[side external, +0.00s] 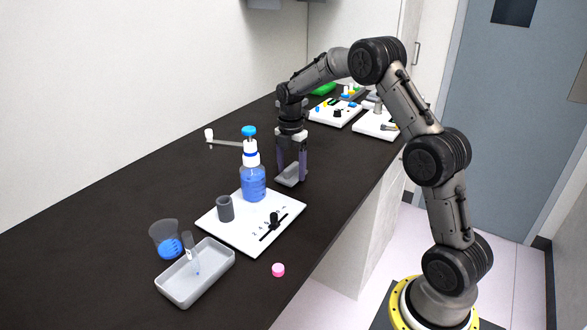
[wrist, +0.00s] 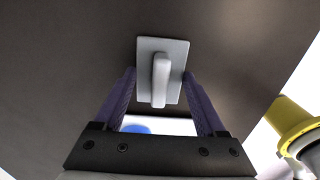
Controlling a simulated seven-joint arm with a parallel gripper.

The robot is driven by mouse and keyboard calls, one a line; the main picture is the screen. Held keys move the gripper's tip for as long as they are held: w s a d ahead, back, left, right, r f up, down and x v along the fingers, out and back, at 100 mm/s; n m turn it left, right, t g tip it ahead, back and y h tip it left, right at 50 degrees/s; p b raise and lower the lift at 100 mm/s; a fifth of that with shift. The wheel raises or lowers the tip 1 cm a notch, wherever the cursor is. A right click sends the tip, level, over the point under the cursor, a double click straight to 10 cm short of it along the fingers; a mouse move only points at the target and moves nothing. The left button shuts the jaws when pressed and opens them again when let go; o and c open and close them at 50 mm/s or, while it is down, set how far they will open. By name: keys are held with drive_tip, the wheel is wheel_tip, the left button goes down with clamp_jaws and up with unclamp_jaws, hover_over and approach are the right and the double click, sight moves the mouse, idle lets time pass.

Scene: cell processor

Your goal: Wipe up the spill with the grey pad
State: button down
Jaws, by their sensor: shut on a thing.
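My gripper (side external: 291,177) is over the dark counter behind the white plate, its purple fingers pointing down. It is shut on the grey pad (side external: 288,181), a flat rectangle low at the counter; I cannot tell whether it touches the surface. In the wrist view the pad (wrist: 147,52) shows its raised handle between the fingers (wrist: 160,82). I can make out no spill on the counter in either view.
A white plate (side external: 225,224) carries a blue-filled bottle (side external: 253,183), a grey cup (side external: 225,208) and a black slider (side external: 273,221). Nearby are a beaker (side external: 164,238), a grey tray (side external: 212,274) and a pink cap (side external: 278,270). White boards (side external: 333,117) stand behind. The counter's left side is clear.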

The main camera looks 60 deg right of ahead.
sight(291, 166)
drive_tip(key=shift+w+r, duration=0.1)
drive_tip(key=shift+r, duration=3.5)
drive_tip(key=shift+r, duration=0.3)
wheel_tip(291, 166, up, 16)
drive_tip(key=s+a+m, duration=0.3)
drive_tip(key=a+m, duration=1.4)
drive_tip(key=a, duration=0.1)
drive_tip(key=shift+m, duration=0.5)
drive_tip(key=f, duration=0.5)
drive_tip(key=shift+w+a+f, duration=0.15)
drive_tip(key=shift+a+f, duration=0.15)
drive_tip(key=shift+a, duration=0.05)
